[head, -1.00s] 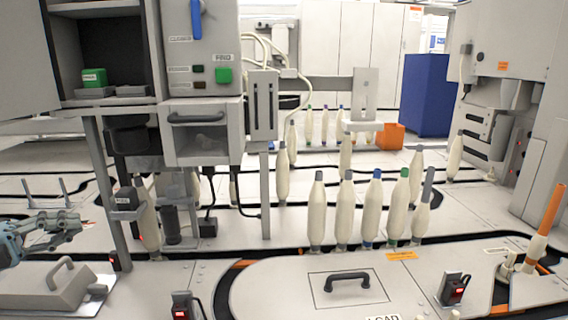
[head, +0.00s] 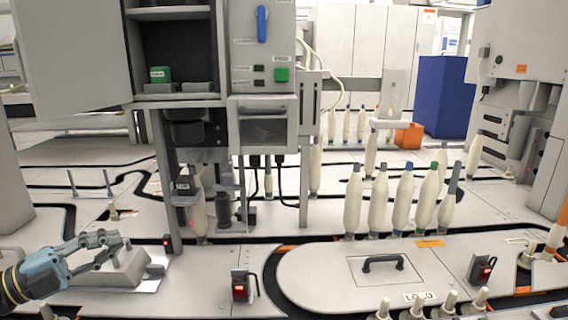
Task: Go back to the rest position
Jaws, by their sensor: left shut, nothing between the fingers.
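My left gripper (head: 108,243) shows at the lower left of the head view, its arm coming in from the left edge. It is shut and empty. It is in front of or over a grey block with a handle (head: 128,268); I cannot tell whether they touch. My right gripper is not in view. A row of several cream bobbins with dark, green and blue tips, one of them the blue-tipped bobbin (head: 403,205), stands upright behind the rounded LOAD plate (head: 310,280).
A grey machine cabinet (head: 262,60) with an open compartment stands at centre left on posts. Small red-lit boxes (head: 240,286) stand on the deck. More pegs (head: 447,303) line the front edge. An orange box (head: 408,136) and a blue cabinet (head: 444,98) are at the back right.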

